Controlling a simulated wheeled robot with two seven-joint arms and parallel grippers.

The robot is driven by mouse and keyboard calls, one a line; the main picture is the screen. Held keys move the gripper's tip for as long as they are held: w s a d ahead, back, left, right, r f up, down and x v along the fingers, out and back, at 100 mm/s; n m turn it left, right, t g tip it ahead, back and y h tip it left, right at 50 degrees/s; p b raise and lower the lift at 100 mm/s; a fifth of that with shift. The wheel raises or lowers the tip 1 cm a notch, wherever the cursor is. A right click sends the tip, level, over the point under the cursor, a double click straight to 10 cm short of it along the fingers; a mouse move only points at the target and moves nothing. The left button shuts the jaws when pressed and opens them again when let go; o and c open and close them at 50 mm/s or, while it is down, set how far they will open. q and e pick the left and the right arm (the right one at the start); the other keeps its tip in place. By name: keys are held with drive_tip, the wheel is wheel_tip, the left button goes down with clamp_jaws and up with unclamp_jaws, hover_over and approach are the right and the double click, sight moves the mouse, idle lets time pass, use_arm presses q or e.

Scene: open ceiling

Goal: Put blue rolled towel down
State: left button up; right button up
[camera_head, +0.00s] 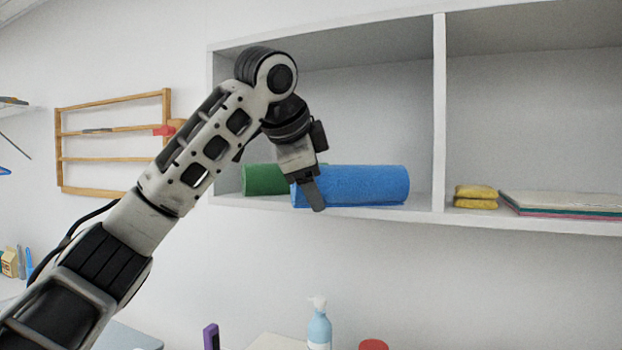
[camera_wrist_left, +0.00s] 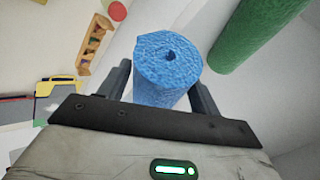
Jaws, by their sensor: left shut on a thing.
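The blue rolled towel (camera_head: 358,185) lies lengthwise at the front of the left shelf compartment in the head view. My left gripper (camera_head: 315,192) is shut on its left end. In the left wrist view the towel's rolled end (camera_wrist_left: 170,62) shows between the two fingers of my left gripper (camera_wrist_left: 160,85). The head view does not clearly show whether the towel touches the shelf board. A green rolled towel (camera_head: 264,179) lies to its left and behind, partly hidden by my gripper; it also shows in the left wrist view (camera_wrist_left: 250,32). My right gripper is not in view.
A white divider (camera_head: 439,110) bounds the compartment on the right. Beyond it lie yellow folded cloths (camera_head: 476,197) and a flat stack (camera_head: 560,204). A wooden rack (camera_head: 110,145) hangs on the left wall. A light blue pump bottle (camera_head: 319,328) stands below the shelf.

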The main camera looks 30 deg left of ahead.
use_arm(q)
drive_tip(key=o, duration=1)
drive_tip(key=shift+c, duration=0.2)
drive_tip(key=shift+o, duration=0.6)
